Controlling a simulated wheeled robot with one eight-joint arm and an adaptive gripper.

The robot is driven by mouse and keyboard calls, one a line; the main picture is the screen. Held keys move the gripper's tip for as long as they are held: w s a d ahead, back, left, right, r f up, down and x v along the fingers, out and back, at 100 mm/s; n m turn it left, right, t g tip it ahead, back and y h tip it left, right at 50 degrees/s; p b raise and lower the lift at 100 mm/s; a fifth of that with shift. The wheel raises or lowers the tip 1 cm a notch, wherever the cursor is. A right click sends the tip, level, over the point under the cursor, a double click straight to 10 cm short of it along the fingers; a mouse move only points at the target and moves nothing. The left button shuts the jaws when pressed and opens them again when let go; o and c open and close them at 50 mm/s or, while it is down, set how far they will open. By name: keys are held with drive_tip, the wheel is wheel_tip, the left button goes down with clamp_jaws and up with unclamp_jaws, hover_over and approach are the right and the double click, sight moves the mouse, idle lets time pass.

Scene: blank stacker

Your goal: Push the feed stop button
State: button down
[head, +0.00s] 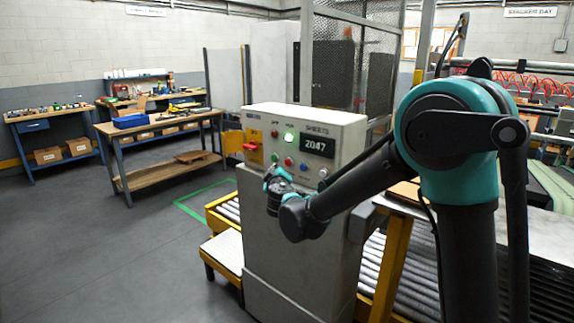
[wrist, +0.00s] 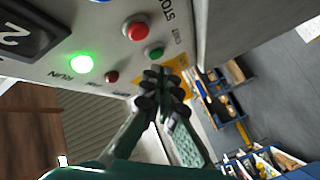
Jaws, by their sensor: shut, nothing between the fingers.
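The red stop button (wrist: 137,28) sits in a pale ring on the panel in the wrist view, beside lettering that begins "STO". It also shows in the head view (head: 288,160) on the sloped face of the control box (head: 262,115). A green button (wrist: 154,53) is next to it. My gripper (wrist: 160,84) is shut and empty, its dark fingertips together just below the green button in the wrist view. In the head view, my gripper (head: 275,178) is in front of the panel's lower left. I cannot tell whether the fingertips touch the panel.
A lit green RUN lamp (head: 289,138), a small red lamp (wrist: 111,76), a blue button (head: 304,167) and a counter display (head: 317,146) reading 2047 share the panel. A red switch on a yellow plate (head: 253,155) is at left. Roller conveyors (head: 375,265) flank the cabinet.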

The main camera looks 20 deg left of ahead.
drive_tip(key=shift+w+d, duration=0.35)
drive_tip(key=shift+w, duration=0.45)
drive_tip(key=shift+w+d, duration=0.3)
drive_tip(key=shift+w, duration=0.6)
drive_tip(key=shift+w+d, duration=0.2)
drive_tip(key=shift+w, duration=0.1)
drive_tip(key=shift+w+d, duration=0.15)
drive_tip(key=shift+w, duration=0.3)
idle(1.1)
drive_tip(key=shift+s, duration=0.15)
drive_tip(key=shift+s+a, duration=0.3)
drive_tip(key=shift+s, duration=0.4)
drive_tip(key=s, duration=0.1)
drive_tip(key=s+a, duration=0.1)
drive_tip(key=s, duration=0.1)
drive_tip(key=s+a, duration=0.1)
drive_tip(key=shift+s, duration=0.3)
idle(0.3)
